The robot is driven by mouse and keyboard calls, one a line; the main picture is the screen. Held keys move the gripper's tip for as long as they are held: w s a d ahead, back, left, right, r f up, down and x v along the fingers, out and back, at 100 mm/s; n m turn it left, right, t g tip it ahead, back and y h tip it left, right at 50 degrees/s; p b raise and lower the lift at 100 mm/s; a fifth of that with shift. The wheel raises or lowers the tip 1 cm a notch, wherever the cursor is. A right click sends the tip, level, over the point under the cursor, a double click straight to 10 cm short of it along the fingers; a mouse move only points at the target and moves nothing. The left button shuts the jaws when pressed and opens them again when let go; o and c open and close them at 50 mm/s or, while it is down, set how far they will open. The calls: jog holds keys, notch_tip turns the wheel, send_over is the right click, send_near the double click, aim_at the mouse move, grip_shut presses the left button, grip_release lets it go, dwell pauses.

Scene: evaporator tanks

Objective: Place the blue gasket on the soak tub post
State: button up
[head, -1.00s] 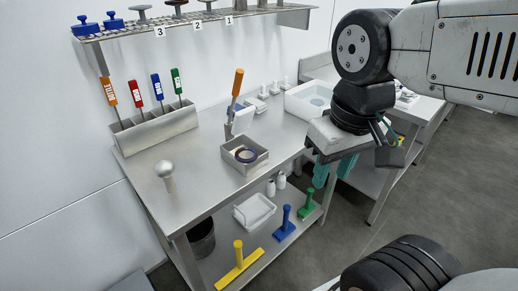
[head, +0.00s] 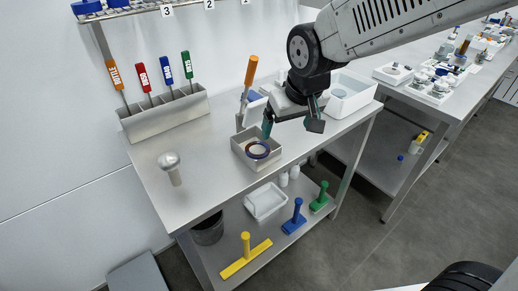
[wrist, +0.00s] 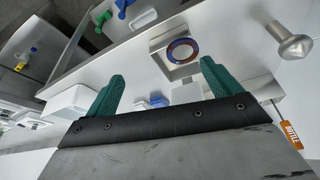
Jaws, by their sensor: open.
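A dark blue-purple ring (head: 258,149), which looks like the blue gasket, lies in a small open grey box (head: 246,163) on the steel bench. In the wrist view the ring (wrist: 183,50) shows a tan or orange inner band; whether that is a second ring I cannot tell. My gripper (head: 291,127) is open and empty, its teal fingers above the bench just right of the box. In the wrist view the box lies beyond and between the fingertips (wrist: 161,72). A white tub (head: 352,97) stands behind my gripper; I see no post in it.
A round-headed metal post (head: 171,168) stands at the bench's left. A rack (head: 170,113) holds several coloured-handled tools. An orange-handled tool (head: 248,85) stands upright behind the box.

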send_near(257, 149)
jog(key=shift+n, duration=0.4)
jog(key=x, duration=0.7)
jog(key=shift+d+f, duration=0.1)
jog(key=shift+f, duration=0.1)
jog(key=c, duration=1.1)
jog(key=shift+r, duration=0.15)
